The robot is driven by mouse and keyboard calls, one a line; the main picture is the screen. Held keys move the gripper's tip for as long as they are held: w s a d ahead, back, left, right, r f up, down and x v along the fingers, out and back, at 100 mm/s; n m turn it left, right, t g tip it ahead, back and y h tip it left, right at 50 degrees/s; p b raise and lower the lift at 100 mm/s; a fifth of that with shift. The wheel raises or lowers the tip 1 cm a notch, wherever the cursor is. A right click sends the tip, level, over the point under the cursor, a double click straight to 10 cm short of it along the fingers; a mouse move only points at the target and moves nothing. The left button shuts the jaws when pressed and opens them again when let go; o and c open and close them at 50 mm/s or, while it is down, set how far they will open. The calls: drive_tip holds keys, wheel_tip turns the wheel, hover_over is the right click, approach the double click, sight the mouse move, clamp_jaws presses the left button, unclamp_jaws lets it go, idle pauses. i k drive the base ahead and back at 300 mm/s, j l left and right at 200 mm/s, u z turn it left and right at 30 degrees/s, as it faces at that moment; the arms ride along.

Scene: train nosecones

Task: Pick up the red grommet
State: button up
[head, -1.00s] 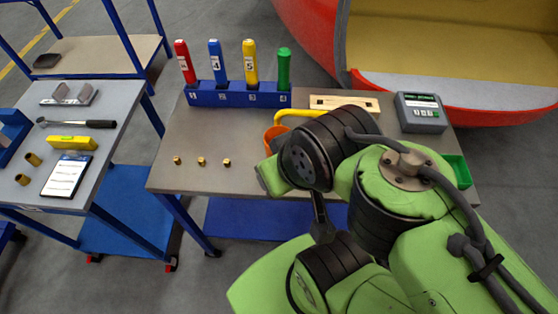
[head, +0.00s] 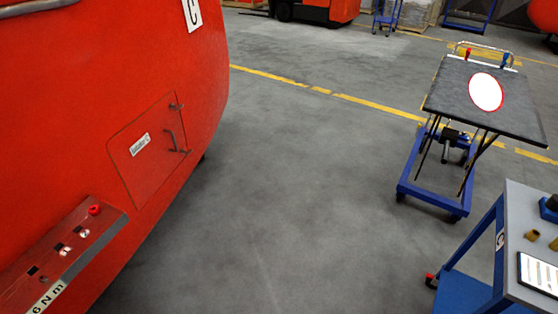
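A white oval with a thin red rim (head: 486,92) lies on the dark tilted top of a blue wheeled stand (head: 470,105) at the upper right. Small red and blue items (head: 468,53) sit along that stand's far edge, too small to identify. My gripper is not in view.
A grey-topped blue cart (head: 515,240) stands at the lower right. Open grey floor (head: 290,190) lies between, crossed by a yellow line (head: 370,103).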

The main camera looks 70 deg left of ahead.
sight(95, 210)
drive_tip(key=u, duration=3.85)
drive_tip(key=i+u, duration=0.25)
drive_tip(key=i, duration=0.15)
drive_tip(key=i+l+u, duration=0.2)
drive_tip(key=i, duration=0.2)
drive_tip(key=i+l+u, duration=0.1)
drive_tip(key=i+u, duration=0.15)
drive_tip(key=i, duration=0.2)
drive_tip(key=i+l+u, duration=0.25)
drive_tip(key=i+j, duration=0.05)
drive_tip(key=i, duration=0.1)
